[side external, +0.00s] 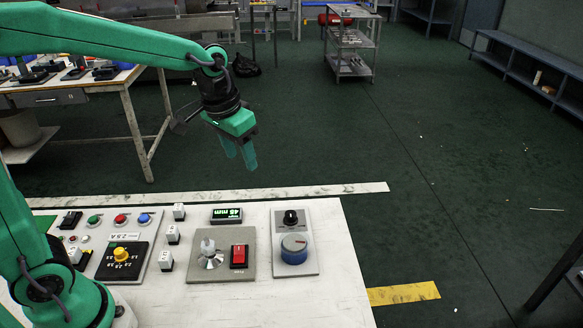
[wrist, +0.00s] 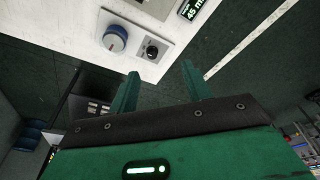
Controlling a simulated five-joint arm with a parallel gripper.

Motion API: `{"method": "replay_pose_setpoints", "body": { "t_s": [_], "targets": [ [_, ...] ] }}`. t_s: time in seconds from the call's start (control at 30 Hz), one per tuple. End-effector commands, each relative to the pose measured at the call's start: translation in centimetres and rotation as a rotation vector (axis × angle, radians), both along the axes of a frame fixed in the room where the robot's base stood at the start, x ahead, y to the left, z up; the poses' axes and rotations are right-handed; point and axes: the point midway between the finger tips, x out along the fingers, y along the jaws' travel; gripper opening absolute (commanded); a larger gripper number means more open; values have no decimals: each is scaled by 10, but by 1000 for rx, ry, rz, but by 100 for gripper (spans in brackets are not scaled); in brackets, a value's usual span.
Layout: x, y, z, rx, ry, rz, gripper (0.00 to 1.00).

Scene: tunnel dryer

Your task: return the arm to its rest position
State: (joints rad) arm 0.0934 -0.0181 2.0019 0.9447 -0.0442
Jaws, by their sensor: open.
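My gripper (side external: 238,152) is open and empty, held in the air above and beyond the far edge of the white control table (side external: 345,290). Its two green fingers point downward in the side view and stand apart in the wrist view (wrist: 158,88). Nothing is between them. My green arm reaches in from the left. On the table, a grey panel with a blue knob (side external: 294,250) and a small black knob (side external: 290,218) is nearest to the right end. Both knobs also show in the wrist view, the blue one (wrist: 115,38) left of the black one (wrist: 152,50).
The table also carries a red rocker switch (side external: 239,256), a green display (side external: 226,214) reading 45 min, a yellow knob (side external: 121,254) and several buttons. A wooden workbench (side external: 130,110) stands behind at left. A shelf cart (side external: 350,45) is far back. The floor to the right is mostly clear.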

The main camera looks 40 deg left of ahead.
Motion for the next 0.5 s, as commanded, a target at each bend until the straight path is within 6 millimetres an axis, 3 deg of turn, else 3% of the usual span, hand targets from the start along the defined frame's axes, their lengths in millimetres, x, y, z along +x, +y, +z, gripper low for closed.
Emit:
{"method": "replay_pose_setpoints", "body": {
  "t_s": [0.2, 0.5],
  "targets": [
    [-40, 12, 21, -3, -69, 12, 49],
    [-93, 24, 34, -4, -156, 29, 49]
  ]
}}
